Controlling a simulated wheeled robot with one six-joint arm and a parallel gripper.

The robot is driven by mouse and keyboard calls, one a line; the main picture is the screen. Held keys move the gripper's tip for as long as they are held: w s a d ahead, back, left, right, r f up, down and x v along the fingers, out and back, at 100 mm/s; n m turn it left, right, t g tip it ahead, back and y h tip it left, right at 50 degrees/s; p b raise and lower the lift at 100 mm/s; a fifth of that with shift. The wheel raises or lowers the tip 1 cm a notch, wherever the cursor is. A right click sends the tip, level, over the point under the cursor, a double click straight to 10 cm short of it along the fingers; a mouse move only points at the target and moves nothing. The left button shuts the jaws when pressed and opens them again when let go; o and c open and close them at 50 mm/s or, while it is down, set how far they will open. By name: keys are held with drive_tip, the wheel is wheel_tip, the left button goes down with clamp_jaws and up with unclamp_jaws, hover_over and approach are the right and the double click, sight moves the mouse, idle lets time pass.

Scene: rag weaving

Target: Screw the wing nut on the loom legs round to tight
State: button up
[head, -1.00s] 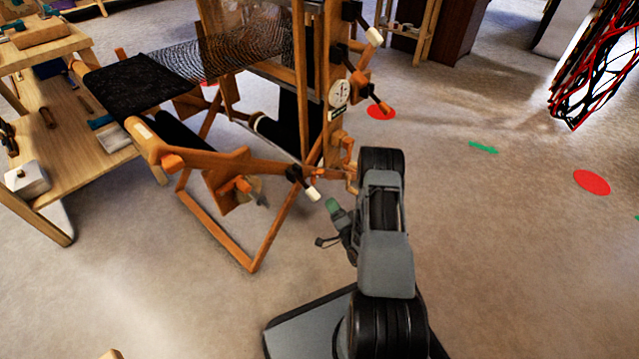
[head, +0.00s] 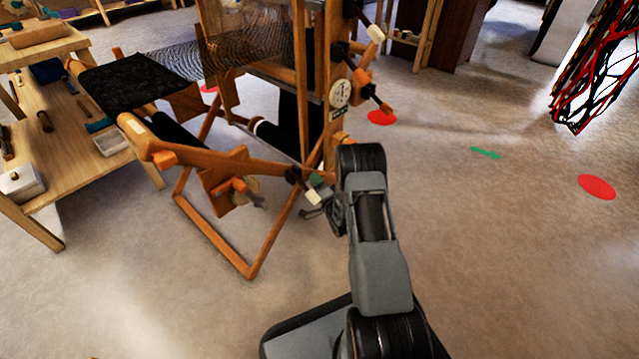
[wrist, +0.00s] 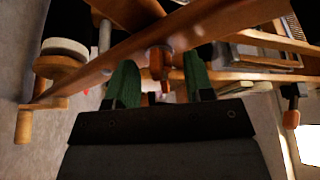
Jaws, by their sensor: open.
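The wooden loom (head: 225,165) stands left of my arm on crossed legs (head: 278,232). My gripper (head: 318,183) is beside the loom's near right end, with its green fingers partly hidden by my arm. In the wrist view my gripper (wrist: 161,82) is open, with the two green fingers apart and nothing held between them. A small orange-brown knob (wrist: 158,60) on a wooden bar shows beyond and between the fingertips, apart from both. I cannot tell for sure that it is the wing nut. The wing nut is not clearly made out in the head view.
A white-tipped handle (head: 314,197) is close to my gripper. A table (head: 85,165) with tools stands left.

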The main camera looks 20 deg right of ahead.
clamp_jaws()
drive_tip(key=m+g+p, duration=0.1)
drive_tip(key=m, duration=0.1)
drive_tip(key=m+p, duration=0.1)
drive_tip(key=m, duration=0.2)
drive_tip(key=shift+r+g+h+p, duration=0.2)
drive_tip(key=shift+g+h+p, duration=0.15)
drive_tip(key=shift+g+h, duration=0.05)
unclamp_jaws()
idle(0.3)
drive_tip(key=shift+s, duration=0.15)
drive_tip(key=s+p, duration=0.4)
drive_tip(key=s, duration=0.9)
drive_tip(key=shift+s+d, duration=0.2)
drive_tip(key=shift+s, duration=0.1)
